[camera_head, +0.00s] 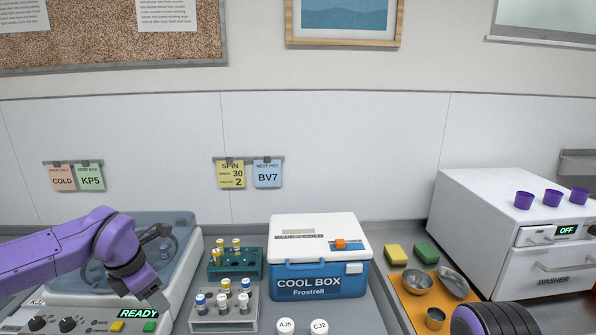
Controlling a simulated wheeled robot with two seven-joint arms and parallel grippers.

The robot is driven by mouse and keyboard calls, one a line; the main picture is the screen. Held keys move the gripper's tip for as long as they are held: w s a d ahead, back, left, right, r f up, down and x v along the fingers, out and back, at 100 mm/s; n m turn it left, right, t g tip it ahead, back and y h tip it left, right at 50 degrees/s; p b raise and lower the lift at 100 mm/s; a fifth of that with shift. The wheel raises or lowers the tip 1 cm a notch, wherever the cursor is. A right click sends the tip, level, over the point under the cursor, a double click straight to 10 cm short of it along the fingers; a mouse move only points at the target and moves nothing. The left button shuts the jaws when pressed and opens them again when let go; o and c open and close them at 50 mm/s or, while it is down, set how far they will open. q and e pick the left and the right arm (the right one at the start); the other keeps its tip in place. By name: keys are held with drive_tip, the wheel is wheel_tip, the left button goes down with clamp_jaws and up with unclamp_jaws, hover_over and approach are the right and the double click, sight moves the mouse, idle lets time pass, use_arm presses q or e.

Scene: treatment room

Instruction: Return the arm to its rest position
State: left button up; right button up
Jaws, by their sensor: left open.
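My purple left arm comes in from the left, over the front of the centrifuge. Its dark left gripper (146,290) points down there, open, with nothing seen in it. The centrifuge (185,262) has a see-through lid, partly hidden behind my arm, and its display reads READY. A purple and black part of my own body shows at the bottom right edge, but my right gripper is not in view.
A green rack (258,270) and a grey rack (225,322) hold capped tubes. A closed cool box (318,265) stands beside them. An orange mat (402,298) bears metal bowls. A white washer (480,230), reading OFF, has purple cups (552,198) on top.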

use_arm(q)
drive_tip(key=s+f+m+y+b, duration=0.2)
drive_tip(key=s+f+m, duration=0.1)
drive_tip(key=f, duration=0.7)
drive_tip(key=s+f+m+y+b, duration=0.2)
drive_tip(key=s+f+y, duration=0.1)
drive_tip(key=f, duration=0.6)
drive_tip(key=s+f+m+y+b, duration=0.2)
drive_tip(key=s+f+m, duration=0.15)
drive_tip(key=f, duration=0.65)
drive_tip(key=s+f+m+h+b, duration=0.1)
drive_tip(key=s+f+m+b, duration=0.1)
drive_tip(key=s+f+m, duration=0.4)
drive_tip(key=s+f+m+h+b, duration=0.1)
drive_tip(key=s+f+m, duration=0.5)
drive_tip(key=s, duration=1.1)
wheel_tip(320, 180, down, 4)
drive_tip(key=shift+s+d+r+m+h+b, duration=0.15)
drive_tip(key=shift+m+h+b, duration=0.2)
drive_tip(key=shift+b, duration=0.4)
